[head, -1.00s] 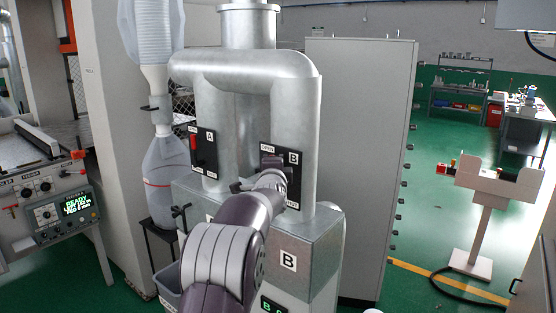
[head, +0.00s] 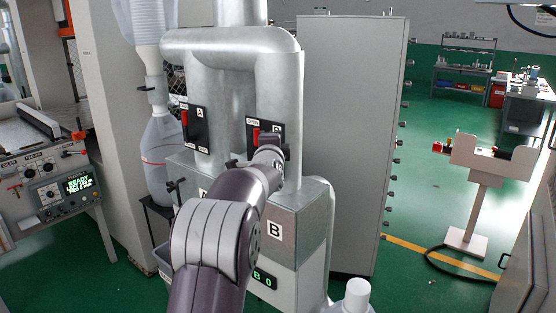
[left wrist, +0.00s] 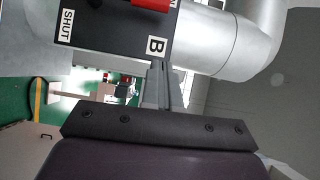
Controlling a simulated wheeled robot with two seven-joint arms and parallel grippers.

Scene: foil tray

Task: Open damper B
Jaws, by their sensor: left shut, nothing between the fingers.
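Damper B's black plate (head: 264,129) is on the right-hand vertical duct. Its red handle (head: 256,137) stands upright at the plate's left side, just below the upper-left label, much like damper A's red handle (head: 185,118). My left gripper (head: 268,143) is in front of plate B and hides its lower part. In the left wrist view, the plate (left wrist: 110,35) shows the letter B and a SHUT label, with part of the red handle (left wrist: 152,5) at the top edge. The gripper's fingers (left wrist: 165,80) are shut and empty, apart from the handle. My right gripper is not in view.
A metal box (head: 290,215) marked B stands below the ducts. A tall grey cabinet (head: 350,140) is to the right, a control panel (head: 60,195) to the left. A white-capped object (head: 357,294) is at the bottom.

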